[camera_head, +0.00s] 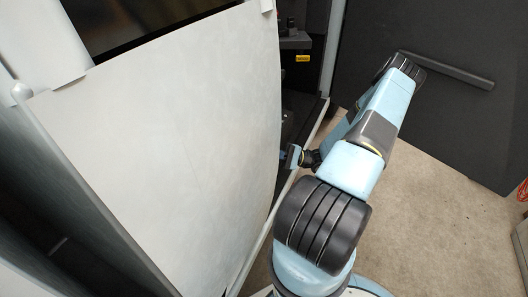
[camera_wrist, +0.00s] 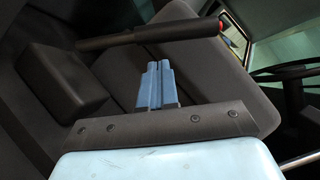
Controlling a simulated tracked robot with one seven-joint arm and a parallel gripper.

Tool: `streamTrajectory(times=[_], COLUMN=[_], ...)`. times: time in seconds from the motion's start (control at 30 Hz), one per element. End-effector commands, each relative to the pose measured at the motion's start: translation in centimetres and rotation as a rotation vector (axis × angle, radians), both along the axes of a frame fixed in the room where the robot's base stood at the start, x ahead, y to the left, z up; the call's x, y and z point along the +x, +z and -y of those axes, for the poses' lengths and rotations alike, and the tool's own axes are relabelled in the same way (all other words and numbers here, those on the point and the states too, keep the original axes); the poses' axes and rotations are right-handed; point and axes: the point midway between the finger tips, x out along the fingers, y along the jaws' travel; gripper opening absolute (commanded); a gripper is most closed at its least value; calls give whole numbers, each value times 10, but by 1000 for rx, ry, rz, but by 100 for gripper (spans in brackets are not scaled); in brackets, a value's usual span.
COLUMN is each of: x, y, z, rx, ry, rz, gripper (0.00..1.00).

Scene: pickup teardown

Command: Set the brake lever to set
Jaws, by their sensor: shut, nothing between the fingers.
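In the wrist view a long dark grey bar (camera_wrist: 150,37) runs across the top, with a red tip (camera_wrist: 229,27) at its right end. It looks like the brake lever, though I cannot be sure. My gripper (camera_wrist: 157,66) is shut and empty, its two blue fingers side by side. The fingertips point toward the bar and show just below it in the picture, with a small gap; depth is hard to tell. In the head view my wrist (camera_head: 296,157) is at the cab's door opening, and the fingertips and lever cannot be made out.
In the wrist view dark seat cushions (camera_wrist: 215,70) lie behind the fingers, a dark block (camera_wrist: 62,85) is at left, and a steering wheel (camera_wrist: 290,72) at right. In the head view a large pale panel (camera_head: 170,150) fills the left; open floor (camera_head: 430,210) lies right.

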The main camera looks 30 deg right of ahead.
Motion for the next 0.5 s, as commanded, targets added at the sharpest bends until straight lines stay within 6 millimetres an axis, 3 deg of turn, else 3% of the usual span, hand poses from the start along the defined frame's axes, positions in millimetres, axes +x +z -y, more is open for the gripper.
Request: streamTrajectory(times=[0.2, 0.5], x=[-5, -6], y=[-8, -9], z=[18, 21], rx=[-1, -1], ry=[4, 6], rz=[-2, -1], gripper=[0, 0])
